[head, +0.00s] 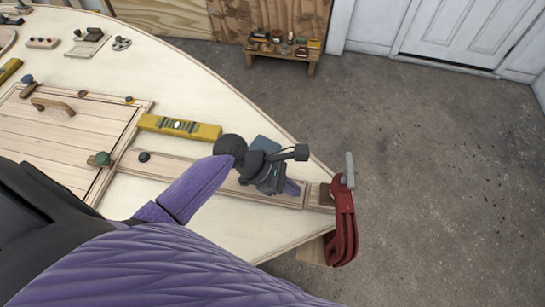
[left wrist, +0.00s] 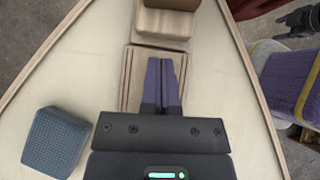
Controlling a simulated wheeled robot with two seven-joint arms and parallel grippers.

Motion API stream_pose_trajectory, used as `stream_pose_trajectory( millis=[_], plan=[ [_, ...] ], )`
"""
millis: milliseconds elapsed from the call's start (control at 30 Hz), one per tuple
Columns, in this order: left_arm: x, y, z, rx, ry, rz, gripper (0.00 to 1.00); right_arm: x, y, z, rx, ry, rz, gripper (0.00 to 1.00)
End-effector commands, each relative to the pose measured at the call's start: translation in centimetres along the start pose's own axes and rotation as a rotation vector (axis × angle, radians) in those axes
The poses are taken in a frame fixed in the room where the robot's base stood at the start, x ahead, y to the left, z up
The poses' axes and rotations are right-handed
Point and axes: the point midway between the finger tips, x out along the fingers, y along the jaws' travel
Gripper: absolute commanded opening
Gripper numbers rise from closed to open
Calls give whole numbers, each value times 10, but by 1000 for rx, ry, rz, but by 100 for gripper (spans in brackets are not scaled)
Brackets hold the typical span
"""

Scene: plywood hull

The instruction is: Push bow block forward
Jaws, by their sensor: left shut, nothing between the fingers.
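The bow block, a small brown wooden block (left wrist: 163,25), sits near the bow tip. It also shows in the head view (head: 319,195) beside the red clamp (head: 343,222). My left gripper (head: 292,188) is low over the wooden strip (head: 215,177), its purple fingers shut and empty. In the left wrist view the left fingertips (left wrist: 160,62) point at the block's near face with a small gap; whether they touch cannot be told. A dark shape at the upper right edge of the left wrist view may be my right gripper (left wrist: 296,20); its fingers are unclear.
A blue-grey block (left wrist: 55,140) lies on the deck left of the gripper in the left wrist view. A yellow level (head: 180,127) and a slatted hatch (head: 62,132) with knobs lie farther back. A low bench (head: 283,53) stands by the wall.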

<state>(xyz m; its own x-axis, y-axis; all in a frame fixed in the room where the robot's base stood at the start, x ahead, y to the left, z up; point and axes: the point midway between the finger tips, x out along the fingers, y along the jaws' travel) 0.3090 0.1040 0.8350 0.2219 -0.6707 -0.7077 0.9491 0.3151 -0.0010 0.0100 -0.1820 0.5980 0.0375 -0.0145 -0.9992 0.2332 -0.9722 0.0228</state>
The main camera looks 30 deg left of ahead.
Motion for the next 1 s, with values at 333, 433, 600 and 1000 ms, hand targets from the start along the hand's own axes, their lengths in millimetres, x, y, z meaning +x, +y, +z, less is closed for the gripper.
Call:
stream_pose_trajectory(
  millis=[333, 433, 600, 1000],
  plan=[
    [10, 0, 11, 1, 0, 1, 0, 2, 0, -1, 2, 2, -1, 62],
    [9, 0, 11, 1, 0, 1, 0, 2, 0, -1, 2, 2, -1, 62],
    [16, 0, 24, -2, -3, 0, 0, -10, 0, -3, 2, 7, 0, 62],
    [32, 0, 33, 1, 0, -1, 0, -16, 0, -4, 5, 6, 1, 62]
  ],
)
